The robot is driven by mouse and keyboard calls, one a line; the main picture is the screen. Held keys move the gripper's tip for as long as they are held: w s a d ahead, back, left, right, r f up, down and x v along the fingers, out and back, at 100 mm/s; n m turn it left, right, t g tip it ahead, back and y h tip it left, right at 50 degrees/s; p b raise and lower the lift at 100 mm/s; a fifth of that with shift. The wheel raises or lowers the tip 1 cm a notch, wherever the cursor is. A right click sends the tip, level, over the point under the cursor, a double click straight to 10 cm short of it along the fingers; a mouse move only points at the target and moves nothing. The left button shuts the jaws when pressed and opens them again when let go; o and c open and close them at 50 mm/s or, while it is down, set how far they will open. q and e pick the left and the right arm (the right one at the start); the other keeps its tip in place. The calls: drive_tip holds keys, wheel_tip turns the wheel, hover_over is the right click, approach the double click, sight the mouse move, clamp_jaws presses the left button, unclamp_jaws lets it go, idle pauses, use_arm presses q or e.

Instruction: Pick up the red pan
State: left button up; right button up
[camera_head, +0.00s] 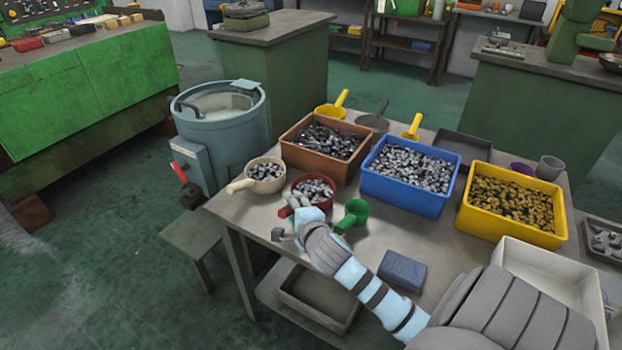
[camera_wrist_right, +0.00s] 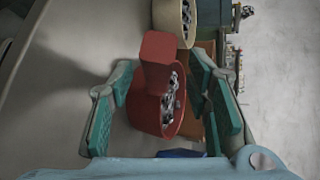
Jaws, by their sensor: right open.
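The red pan (camera_head: 328,201) stands on the grey table near its front left edge and holds small silvery metal parts. In the right wrist view the red pan (camera_wrist_right: 150,112) lies between the two fingers, with its broad red handle toward the camera. My right gripper (camera_head: 288,217) is at the near side of the pan, over the table edge. Its fingers (camera_wrist_right: 160,108) are open, one on each side of the handle, with gaps visible. The gripper hides part of the pan and its handle in the head view. My left gripper is not in view.
A cream pan (camera_head: 246,184) stands close left of the red pan, and a green scoop (camera_head: 357,208) close right. Brown (camera_head: 318,157), blue (camera_head: 403,199) and yellow (camera_head: 510,221) bins stand behind and to the right. A blue-grey block (camera_head: 402,271) lies near my right arm.

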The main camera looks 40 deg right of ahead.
drive_tip(key=shift+x, duration=1)
drive_tip(key=shift+s+a, duration=0.1)
clamp_jaws()
